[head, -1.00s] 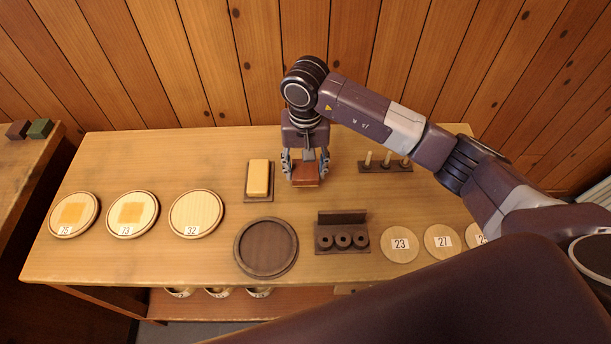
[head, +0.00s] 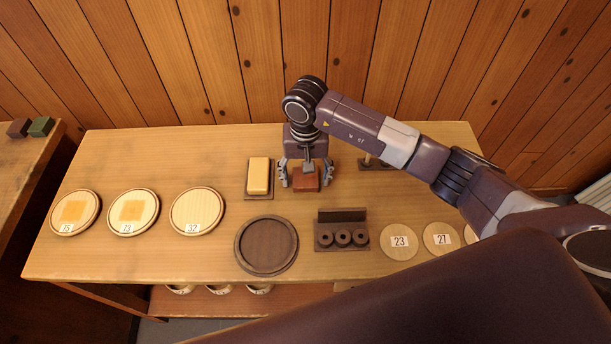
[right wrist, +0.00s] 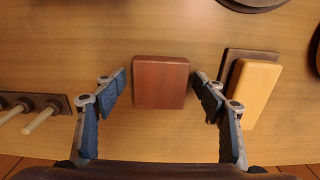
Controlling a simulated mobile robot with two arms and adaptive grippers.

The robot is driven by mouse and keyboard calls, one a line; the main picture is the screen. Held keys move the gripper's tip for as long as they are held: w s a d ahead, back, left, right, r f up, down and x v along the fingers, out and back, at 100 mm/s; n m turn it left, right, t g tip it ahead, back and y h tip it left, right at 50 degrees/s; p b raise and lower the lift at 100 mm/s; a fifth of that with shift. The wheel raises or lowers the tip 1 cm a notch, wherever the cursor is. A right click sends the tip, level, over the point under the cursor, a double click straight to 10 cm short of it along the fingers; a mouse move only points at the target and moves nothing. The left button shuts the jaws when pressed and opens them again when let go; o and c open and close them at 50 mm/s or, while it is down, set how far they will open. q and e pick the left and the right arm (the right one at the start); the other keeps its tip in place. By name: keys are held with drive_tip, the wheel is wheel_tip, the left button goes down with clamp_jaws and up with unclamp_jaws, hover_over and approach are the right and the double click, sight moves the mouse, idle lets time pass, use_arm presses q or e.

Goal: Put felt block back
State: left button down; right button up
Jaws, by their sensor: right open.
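The red-brown block, which I take to be the felt block (head: 306,181), sits on the wooden table (head: 130,265) near its back, right of the yellow block. It also shows in the right wrist view (right wrist: 160,82), with bare table around it. My right gripper (head: 305,180) is open, with one finger on each side of the block. In the right wrist view (right wrist: 160,90) gaps show between both fingers and the block. My left gripper is not in view.
A yellow block (head: 258,177) rests on a dark base left of my right gripper. A peg rack (right wrist: 40,110) is on the other side. In front are a round dark tray (head: 240,262), a spool holder (head: 342,217) and numbered discs (head: 399,242). Round plates (head: 196,212) stand at left.

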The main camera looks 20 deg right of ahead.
sight(305, 178)
drive_tip(key=shift+r, duration=0.15)
drive_tip(key=shift+r, duration=0.25)
wheel_tip(305, 178, up, 12)
drive_tip(key=b, duration=0.3)
drive_tip(key=shift+f, duration=0.25)
